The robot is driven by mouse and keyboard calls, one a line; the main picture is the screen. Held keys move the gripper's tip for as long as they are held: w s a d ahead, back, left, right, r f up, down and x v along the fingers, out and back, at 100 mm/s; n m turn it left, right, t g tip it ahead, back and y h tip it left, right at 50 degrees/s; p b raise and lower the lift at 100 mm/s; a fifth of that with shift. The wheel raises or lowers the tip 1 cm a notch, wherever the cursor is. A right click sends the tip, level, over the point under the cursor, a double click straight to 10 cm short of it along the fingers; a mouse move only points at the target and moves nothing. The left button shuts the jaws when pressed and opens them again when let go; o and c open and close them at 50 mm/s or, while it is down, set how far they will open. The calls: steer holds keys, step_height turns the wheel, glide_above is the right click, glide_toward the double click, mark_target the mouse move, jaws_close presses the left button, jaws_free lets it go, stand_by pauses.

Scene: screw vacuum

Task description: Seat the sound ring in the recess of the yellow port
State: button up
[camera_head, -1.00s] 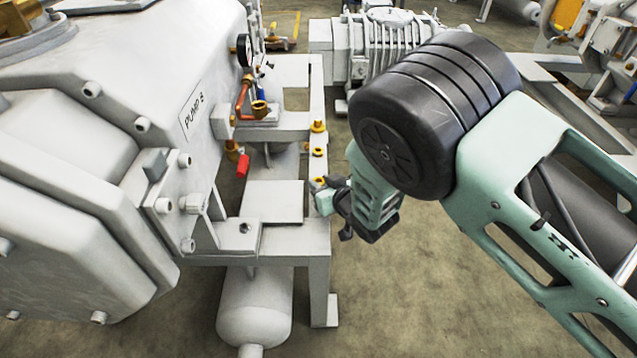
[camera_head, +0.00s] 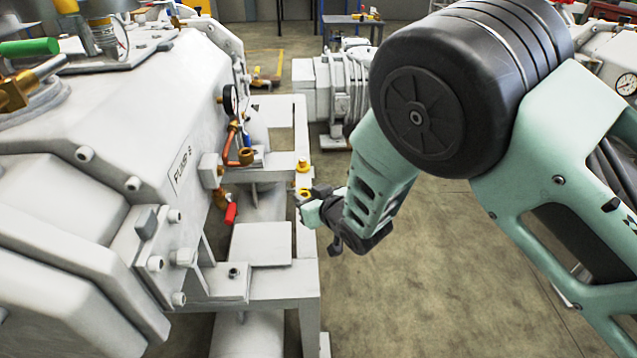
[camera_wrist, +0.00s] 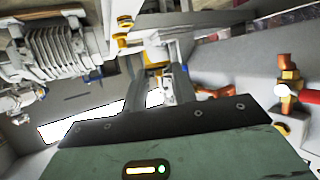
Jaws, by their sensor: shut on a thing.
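My gripper (camera_head: 308,204) is beside the right edge of the pale pump frame, its jaws shut on a small piece that I take to be the sound ring. The ring itself is too small and covered to make out. A yellow port (camera_head: 303,192) shows right at the fingertips in the head view, partly covered by them. In the wrist view my fingers (camera_wrist: 158,88) reach toward a yellow fitting (camera_wrist: 155,58). I cannot tell whether the ring touches the port or sits in its recess.
A capped yellow fitting (camera_head: 303,165) stands just beyond on the same frame rail. Open floor (camera_head: 430,270) lies to the right.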

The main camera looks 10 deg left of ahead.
steer(key=shift+r, duration=0.3)
steer(key=w+d+f+m+t+h, duration=0.1)
steer(key=w+d+f+m+h, duration=0.1)
steer(key=d, duration=0.9)
steer(key=w+d+f+m+t+h, duration=0.1)
steer(key=w+d+f+m+h, duration=0.15)
steer(key=d, duration=0.85)
steer(key=s+d+m+t+h, duration=0.1)
steer(key=s+d+m+h, duration=0.15)
steer(key=d, duration=0.95)
steer(key=s+d+m+h, duration=0.2)
steer(key=s+d, duration=0.1)
steer(key=d, duration=0.9)
step_height(320, 180, up, 27)
steer(key=p, duration=2.7)
steer(key=shift+s+a+r+t+p, duration=0.15)
steer(key=shift+a+t+p, duration=0.15)
steer(key=shift+p, duration=0.1)
